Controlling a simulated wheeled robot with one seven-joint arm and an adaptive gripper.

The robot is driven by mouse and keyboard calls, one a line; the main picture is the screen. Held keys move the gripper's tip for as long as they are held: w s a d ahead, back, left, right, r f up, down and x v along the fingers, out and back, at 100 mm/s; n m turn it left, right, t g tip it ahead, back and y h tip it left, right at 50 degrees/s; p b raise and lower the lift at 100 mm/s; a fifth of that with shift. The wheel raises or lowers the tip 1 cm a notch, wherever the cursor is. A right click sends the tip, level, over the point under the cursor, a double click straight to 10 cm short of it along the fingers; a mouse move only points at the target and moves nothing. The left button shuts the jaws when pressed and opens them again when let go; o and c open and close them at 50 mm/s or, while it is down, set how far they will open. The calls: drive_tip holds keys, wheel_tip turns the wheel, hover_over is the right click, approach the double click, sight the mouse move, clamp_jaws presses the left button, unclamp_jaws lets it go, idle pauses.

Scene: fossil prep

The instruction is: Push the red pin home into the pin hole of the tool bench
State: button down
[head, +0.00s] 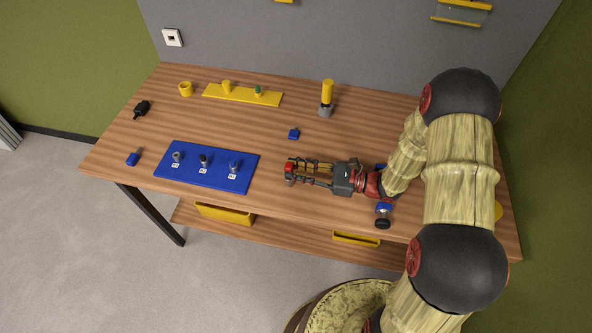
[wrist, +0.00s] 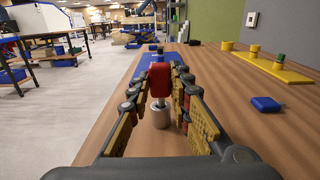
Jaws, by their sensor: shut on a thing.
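The red pin (wrist: 160,80) stands upright between my fingertips in the wrist view. In the head view its red top (head: 290,166) shows at the left end of my gripper (head: 291,172). My gripper, also in the wrist view (wrist: 161,76), is shut on the red pin. A short silver-grey cylinder (wrist: 160,115) is directly below the red part, over the wooden tool bench (head: 270,200). I cannot tell whether this cylinder is part of the pin or a socket around its hole. The pin hole itself is hidden.
A blue board (head: 215,183) with several numbered fittings lies to the left. A small blue block (head: 293,134) lies behind my gripper. A yellow plate (head: 240,96) and a yellow-topped post (head: 327,95) stand farther back. A blue-and-black knob (head: 383,216) is near the front edge.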

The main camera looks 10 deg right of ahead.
drive_tip(key=shift+s+a+f+b, duration=0.15)
drive_tip(key=shift+s+f+b, duration=0.2)
drive_tip(key=shift+f, duration=0.4)
drive_tip(key=shift+s+a+f+b, duration=0.1)
drive_tip(key=shift+s+f+b, duration=0.25)
drive_tip(key=shift+f, duration=0.35)
drive_tip(key=shift+r, duration=0.1)
idle(0.4)
drive_tip(key=shift+w+r+p, duration=0.15)
drive_tip(key=shift+r+p, duration=0.35)
drive_tip(key=shift+p, duration=0.2)
drive_tip(key=shift+w+d+r+p, duration=0.15)
drive_tip(key=shift+w+r+p, duration=0.5)
drive_tip(key=shift+r+p, duration=0.25)
drive_tip(key=shift+r, duration=0.25)
